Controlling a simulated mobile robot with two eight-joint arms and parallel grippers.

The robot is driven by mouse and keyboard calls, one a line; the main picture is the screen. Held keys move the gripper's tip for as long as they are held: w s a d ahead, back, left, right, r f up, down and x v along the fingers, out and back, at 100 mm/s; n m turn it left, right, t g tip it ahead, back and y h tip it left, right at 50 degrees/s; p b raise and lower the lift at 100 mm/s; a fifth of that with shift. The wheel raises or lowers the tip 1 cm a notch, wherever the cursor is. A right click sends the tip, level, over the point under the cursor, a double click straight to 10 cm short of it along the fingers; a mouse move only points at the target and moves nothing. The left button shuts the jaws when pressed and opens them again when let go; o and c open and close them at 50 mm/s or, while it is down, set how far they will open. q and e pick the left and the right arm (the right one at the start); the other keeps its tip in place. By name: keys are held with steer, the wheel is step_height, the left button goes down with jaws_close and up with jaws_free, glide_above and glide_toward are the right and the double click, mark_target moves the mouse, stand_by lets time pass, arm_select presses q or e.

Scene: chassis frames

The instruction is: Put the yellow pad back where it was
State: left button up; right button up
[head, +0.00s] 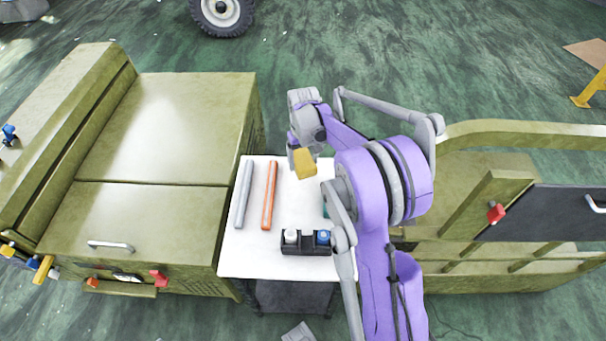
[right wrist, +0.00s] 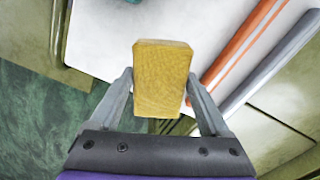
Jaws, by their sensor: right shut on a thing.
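The yellow pad (head: 305,164) is a small block. It shows large in the right wrist view (right wrist: 162,78), between the two grey fingers of my right gripper (right wrist: 162,90). My right gripper (head: 303,158) is shut on the pad and holds it over the far part of the white table top (head: 262,262). Whether the pad touches the table is hard to tell. My left gripper is not in view.
A grey rod (head: 243,195) and an orange rod (head: 269,196) lie left on the table. A black holder (head: 300,249) with a white and a blue item stands near its front. My right arm hides the table's right side. Olive chassis bodies (head: 150,135) flank the table.

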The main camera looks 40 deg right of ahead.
steer(key=shift+f, duration=2.7)
steer(key=o, duration=1)
steer(key=shift+f, duration=0.1)
